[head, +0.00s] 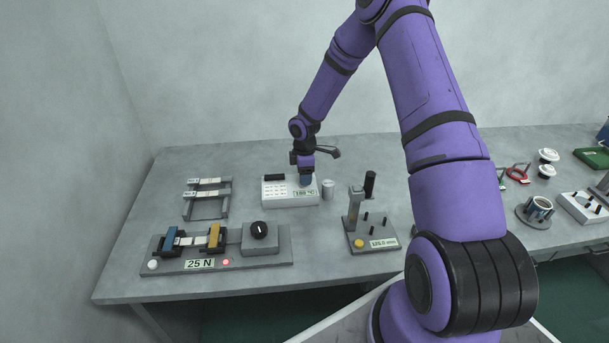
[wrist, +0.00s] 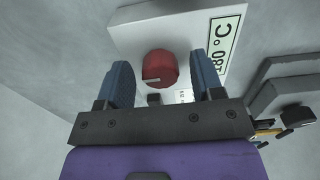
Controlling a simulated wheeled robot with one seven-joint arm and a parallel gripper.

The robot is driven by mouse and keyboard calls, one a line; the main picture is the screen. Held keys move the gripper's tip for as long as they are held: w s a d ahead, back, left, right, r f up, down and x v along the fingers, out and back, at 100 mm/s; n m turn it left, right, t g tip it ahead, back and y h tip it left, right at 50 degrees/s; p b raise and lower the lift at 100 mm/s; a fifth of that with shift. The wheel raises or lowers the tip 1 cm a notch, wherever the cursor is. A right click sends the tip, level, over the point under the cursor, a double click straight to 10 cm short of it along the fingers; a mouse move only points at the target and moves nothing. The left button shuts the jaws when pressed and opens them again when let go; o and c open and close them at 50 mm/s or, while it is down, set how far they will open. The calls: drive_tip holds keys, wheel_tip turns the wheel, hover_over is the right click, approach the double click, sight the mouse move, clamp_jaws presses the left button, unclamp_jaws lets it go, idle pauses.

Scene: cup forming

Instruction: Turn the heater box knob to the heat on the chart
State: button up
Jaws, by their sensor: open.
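The heater box (head: 290,201) is a white box at the back middle of the bench in the head view. Its display (head: 305,192) reads about 180 °C, and the wrist view shows the same display (wrist: 227,48) turned on its side. The red round knob (wrist: 159,68) with a light pointer mark is on the box's top in the wrist view. My gripper (wrist: 165,75) is open, its two blue fingers on either side of the knob with gaps on both sides. In the head view my gripper (head: 306,180) is over the right part of the box and hides the knob. I cannot pick out the chart for sure.
A grey cylinder (head: 328,189) stands close to the box's right. A rack with labelled strips (head: 208,195) is to the left. A 25 N fixture with a black dial (head: 259,230) is in front, and a gauge stand (head: 355,215) is front right.

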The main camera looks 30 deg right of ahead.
drive_tip(key=shift+f, duration=0.3)
drive_tip(key=c, duration=0.9)
drive_tip(key=shift+c, duration=0.2)
